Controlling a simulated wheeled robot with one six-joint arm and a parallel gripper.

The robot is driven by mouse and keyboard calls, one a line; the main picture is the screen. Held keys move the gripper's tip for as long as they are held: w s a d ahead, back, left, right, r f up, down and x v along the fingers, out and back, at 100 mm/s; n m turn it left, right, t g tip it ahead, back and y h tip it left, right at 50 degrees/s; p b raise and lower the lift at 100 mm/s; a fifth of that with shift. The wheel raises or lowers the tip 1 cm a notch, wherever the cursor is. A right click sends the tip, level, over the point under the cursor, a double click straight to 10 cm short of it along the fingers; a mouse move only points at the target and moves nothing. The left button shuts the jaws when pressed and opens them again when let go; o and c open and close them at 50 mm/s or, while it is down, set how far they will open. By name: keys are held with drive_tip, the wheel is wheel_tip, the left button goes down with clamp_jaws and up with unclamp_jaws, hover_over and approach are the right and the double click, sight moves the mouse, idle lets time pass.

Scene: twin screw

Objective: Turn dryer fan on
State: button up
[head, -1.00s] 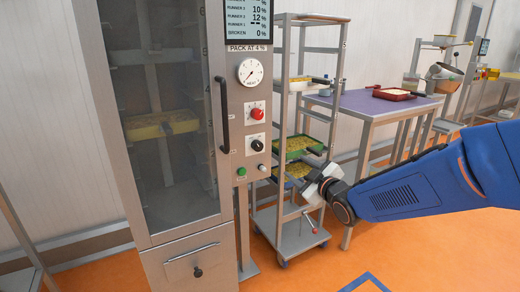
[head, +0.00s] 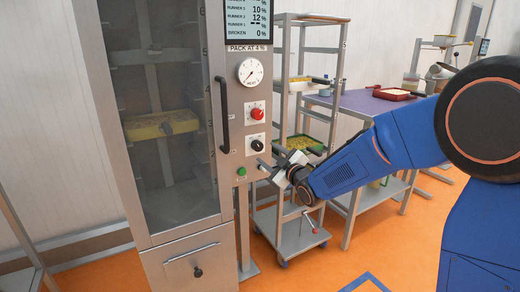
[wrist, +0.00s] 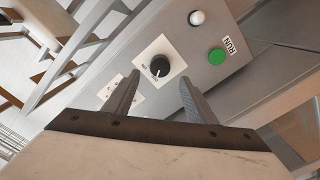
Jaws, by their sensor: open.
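The dryer (head: 165,150) is a tall glass-doored cabinet with a grey control panel on its right post. A black rotary knob (head: 257,145) sits on a white plate on that panel; it also shows in the wrist view (wrist: 159,66), with a light pointer mark. A green button (head: 241,171) is below left of it, labelled RUN in the wrist view (wrist: 217,56). A red knob (head: 256,114) is above. My gripper (head: 264,169) is open near the panel, just below the black knob. In the wrist view its fingers (wrist: 159,80) flank the knob's line, apparently short of it.
A white round lamp or button (wrist: 196,18) is near the green button. The dryer door has a long vertical handle (head: 222,115). A wheeled rack (head: 285,225) with trays stands close behind my gripper. A purple-topped table (head: 355,103) is at right.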

sight(259, 147)
drive_tip(key=shift+x, duration=3.55)
drive_tip(key=c, duration=1)
